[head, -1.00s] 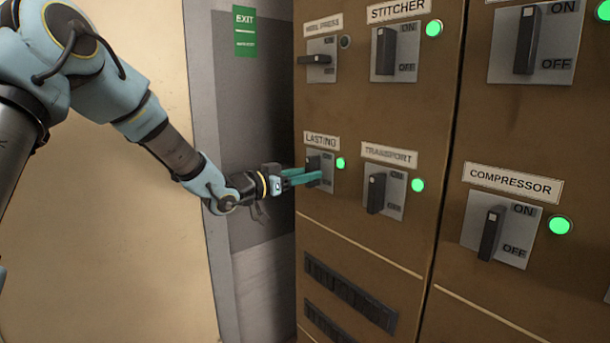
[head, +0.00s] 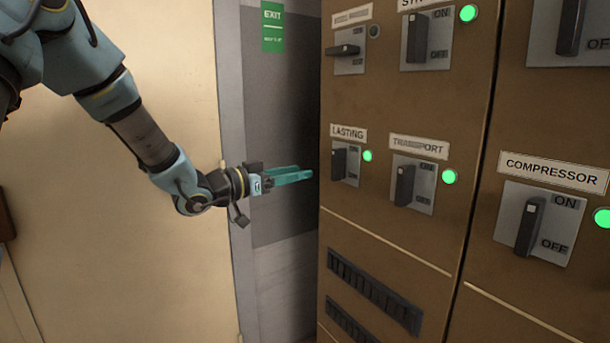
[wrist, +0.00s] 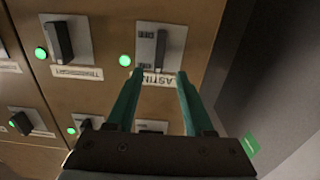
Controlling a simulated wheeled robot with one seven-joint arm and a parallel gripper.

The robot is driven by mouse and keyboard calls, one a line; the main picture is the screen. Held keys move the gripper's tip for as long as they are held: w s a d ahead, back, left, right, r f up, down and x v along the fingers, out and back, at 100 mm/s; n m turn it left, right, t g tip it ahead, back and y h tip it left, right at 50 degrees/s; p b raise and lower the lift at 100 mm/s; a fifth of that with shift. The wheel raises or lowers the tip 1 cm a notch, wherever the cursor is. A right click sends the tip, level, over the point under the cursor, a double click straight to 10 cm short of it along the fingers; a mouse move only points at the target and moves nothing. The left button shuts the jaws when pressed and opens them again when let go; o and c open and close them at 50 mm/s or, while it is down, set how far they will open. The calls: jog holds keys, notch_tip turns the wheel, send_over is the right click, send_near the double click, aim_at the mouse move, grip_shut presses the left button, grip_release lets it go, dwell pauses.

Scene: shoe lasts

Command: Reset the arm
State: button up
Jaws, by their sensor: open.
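My gripper (head: 300,174) is open and empty, its teal fingers pointing right toward the brown cabinet (head: 400,245) in the head view. The fingers are left of the LASTING switch (head: 339,164) and look clear of it. In the wrist view, my gripper (wrist: 156,75) shows two spread fingers with nothing between them, and the LASTING switch (wrist: 158,48) stands beyond the tips. The LASTING handle is upright, with a lit green lamp (head: 367,155) beside it.
The TRANSPORT switch (head: 405,185) and COMPRESSOR switch (head: 530,226) have upright handles and lit green lamps. The upper-left switch (head: 343,50) has a sideways handle and a dark lamp. A grey door (head: 285,120) with a green EXIT sign (head: 273,27) stands behind my gripper.

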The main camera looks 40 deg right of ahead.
dwell(0.5)
jog(key=w+a+f+n+t+y, duration=0.65)
jog(key=w+a, duration=0.45)
jog(key=a, duration=0.2)
jog(key=w+a+f+n+t+y, duration=0.1)
jog(key=a+f+n+y, duration=0.15)
jog(key=a, duration=0.65)
jog(key=a+f+n+t+y, duration=0.1)
jog(key=a+f+n+y, duration=0.2)
jog(key=a, duration=0.5)
jog(key=s+a+f+n+g+y, duration=0.3)
jog(key=s+a+n+g+y, duration=0.2)
jog(key=s+a, duration=1)
jog(key=shift+a+g+y, duration=0.4)
jog(key=shift+a+g, duration=0.05)
jog(key=shift+a, duration=0.7)
jog(key=shift+f, duration=0.1)
